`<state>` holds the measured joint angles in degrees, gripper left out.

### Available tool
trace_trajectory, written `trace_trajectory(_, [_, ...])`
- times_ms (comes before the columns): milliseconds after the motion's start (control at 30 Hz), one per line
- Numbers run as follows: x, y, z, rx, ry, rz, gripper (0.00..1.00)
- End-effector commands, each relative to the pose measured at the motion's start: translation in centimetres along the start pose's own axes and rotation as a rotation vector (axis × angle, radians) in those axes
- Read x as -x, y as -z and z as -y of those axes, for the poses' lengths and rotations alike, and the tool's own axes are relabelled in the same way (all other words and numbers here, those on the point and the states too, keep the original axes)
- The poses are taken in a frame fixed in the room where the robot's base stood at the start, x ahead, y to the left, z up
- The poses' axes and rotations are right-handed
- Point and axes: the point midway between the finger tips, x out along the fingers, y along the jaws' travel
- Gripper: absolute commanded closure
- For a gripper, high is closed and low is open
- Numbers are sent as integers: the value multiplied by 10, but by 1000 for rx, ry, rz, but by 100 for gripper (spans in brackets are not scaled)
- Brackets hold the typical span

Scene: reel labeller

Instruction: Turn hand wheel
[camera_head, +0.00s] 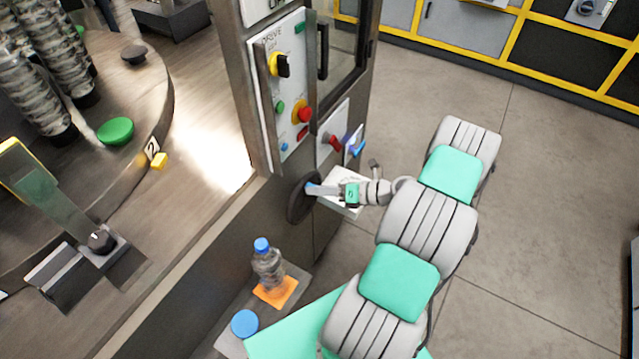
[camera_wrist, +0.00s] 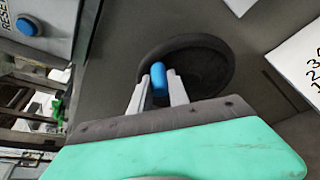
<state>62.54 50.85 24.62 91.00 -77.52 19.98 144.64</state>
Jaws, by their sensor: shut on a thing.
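The hand wheel (camera_head: 299,201) is a dark round disc on the side of the grey machine cabinet. It also shows in the wrist view as a black dished wheel (camera_wrist: 213,66). A blue handle (camera_wrist: 159,78) stands out from the wheel's left part in that view. My gripper (camera_head: 314,189) reaches the wheel from the right. Its two grey fingers, seen in the wrist view (camera_wrist: 158,90), are shut on the blue handle, one on each side. The handle's lower end is hidden between the fingers.
A control panel (camera_head: 270,95) with knobs and buttons is above the wheel. A white sheet (camera_head: 340,188) is behind my gripper. A bottle with a blue cap (camera_head: 268,262) stands on an orange square (camera_head: 276,293) below, near a blue disc (camera_head: 244,323).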

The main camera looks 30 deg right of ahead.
Motion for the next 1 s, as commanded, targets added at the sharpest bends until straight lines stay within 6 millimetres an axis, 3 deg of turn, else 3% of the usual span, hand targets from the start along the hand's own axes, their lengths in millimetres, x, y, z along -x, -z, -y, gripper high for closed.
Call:
trace_trajectory(33, [-4,10,-4,-23,-16,-14,100])
trace_trajectory(467, [-2,12,-4,-35,-20,-12,100])
trace_trajectory(500, [-2,11,-4,-35,-20,-11,78])
trace_trajectory(700, [1,8,-2,-29,-15,-6,61])
trace_trajectory(767, [1,7,-2,-28,-14,-5,57])
trace_trajectory(1000, [2,6,-2,-25,-13,-4,57])
